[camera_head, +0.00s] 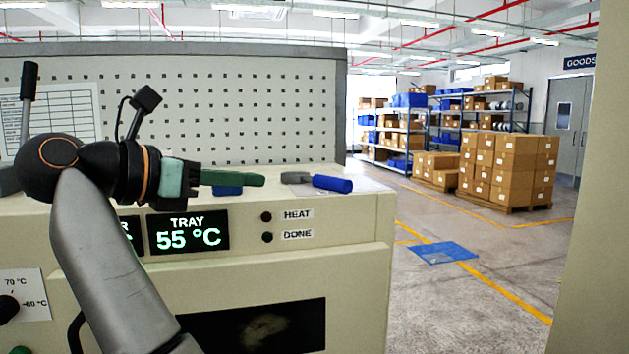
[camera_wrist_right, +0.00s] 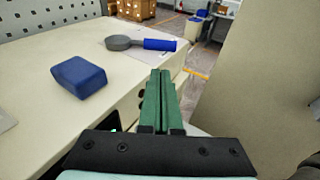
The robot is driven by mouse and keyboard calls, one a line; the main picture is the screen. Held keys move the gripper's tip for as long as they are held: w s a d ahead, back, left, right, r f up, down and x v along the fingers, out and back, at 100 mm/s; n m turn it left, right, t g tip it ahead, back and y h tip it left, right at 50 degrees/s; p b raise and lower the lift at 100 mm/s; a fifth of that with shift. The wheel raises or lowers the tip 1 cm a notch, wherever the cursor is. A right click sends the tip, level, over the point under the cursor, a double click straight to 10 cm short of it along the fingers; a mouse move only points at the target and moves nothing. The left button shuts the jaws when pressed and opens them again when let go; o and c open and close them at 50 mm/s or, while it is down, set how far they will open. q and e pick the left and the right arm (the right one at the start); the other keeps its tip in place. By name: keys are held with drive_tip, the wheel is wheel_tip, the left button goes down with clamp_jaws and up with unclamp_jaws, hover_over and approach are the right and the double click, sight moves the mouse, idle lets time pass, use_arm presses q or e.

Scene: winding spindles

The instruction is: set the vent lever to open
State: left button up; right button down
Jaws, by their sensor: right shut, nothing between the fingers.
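A lever with a black grip and a grey rod (camera_head: 28,90) stands nearly upright at the far left in the head view. No label for it is readable, so I cannot tell whether it is the vent lever or which setting it is at; its base is hidden behind my arm. My right gripper (camera_head: 262,180) is shut and empty, its green fingers pointing right above the machine's top, well to the right of the lever. In the right wrist view the two green fingers (camera_wrist_right: 160,80) lie together with nothing between them. My left gripper is not in view.
A blue block (camera_wrist_right: 78,77) and a blue-handled scoop (camera_wrist_right: 160,44) lie on the cream machine top. The machine front (camera_head: 350,250) has a lit display (camera_head: 188,232) reading TRAY 55 °C, HEAT and DONE lamps, and a dark window. Open floor lies to the right.

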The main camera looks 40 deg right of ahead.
approach(328, 184)
drive_tip(key=x, duration=0.5)
drive_tip(key=shift+d, duration=0.15)
drive_tip(key=shift+p+x, duration=0.3)
drive_tip(key=shift+x, duration=0.55)
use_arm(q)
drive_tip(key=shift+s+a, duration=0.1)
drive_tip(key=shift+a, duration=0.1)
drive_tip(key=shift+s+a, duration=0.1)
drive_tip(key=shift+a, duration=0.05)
use_arm(e)
drive_tip(key=shift+d+f, duration=0.1)
